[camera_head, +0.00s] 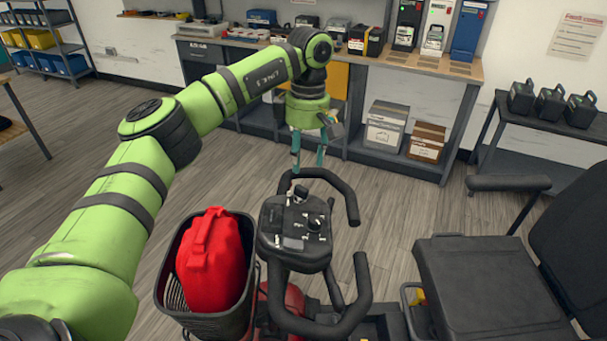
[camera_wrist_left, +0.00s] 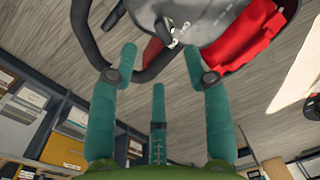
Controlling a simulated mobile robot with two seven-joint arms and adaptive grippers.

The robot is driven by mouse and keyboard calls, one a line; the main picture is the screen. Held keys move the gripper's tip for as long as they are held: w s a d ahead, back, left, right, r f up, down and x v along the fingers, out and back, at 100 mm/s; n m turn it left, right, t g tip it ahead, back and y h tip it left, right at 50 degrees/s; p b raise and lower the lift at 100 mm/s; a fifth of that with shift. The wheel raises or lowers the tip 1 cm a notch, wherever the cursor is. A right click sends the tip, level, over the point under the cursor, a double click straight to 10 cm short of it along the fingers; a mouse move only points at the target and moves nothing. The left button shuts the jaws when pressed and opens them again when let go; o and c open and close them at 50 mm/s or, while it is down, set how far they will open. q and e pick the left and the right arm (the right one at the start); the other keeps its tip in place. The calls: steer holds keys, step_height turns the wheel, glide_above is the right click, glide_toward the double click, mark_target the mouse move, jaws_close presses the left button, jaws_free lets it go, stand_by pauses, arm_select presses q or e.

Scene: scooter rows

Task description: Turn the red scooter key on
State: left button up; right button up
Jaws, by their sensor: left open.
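The scooter's dark console (camera_head: 285,255) stands between looped black handlebars (camera_head: 355,290), with red bodywork (camera_head: 290,300) below it. Knobs and small pale parts sit on the console; I cannot clearly tell which is the key. In the left wrist view, the console (camera_wrist_left: 215,22) is at the top, with a small pale part (camera_wrist_left: 173,38) near its edge that may be the key. My left gripper (camera_head: 308,160) points down just beyond the handlebars, apart from the console. Its teal fingers (camera_wrist_left: 160,52) are spread, with nothing between them. My right gripper is not in view.
A black basket (camera_head: 172,295) with a red bag (camera_head: 212,260) is left of the console. A black seat (camera_head: 480,280) is at the right. Behind are a workbench (camera_head: 400,62) with boxes below and a side table (camera_head: 545,125) with black cases. Wooden floor lies clear between.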

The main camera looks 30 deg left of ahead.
arm_select(q)
step_height(320, 180, up, 4)
steer(key=shift+w+f, duration=0.1)
steer(key=shift+f, duration=0.1)
stand_by(0.4)
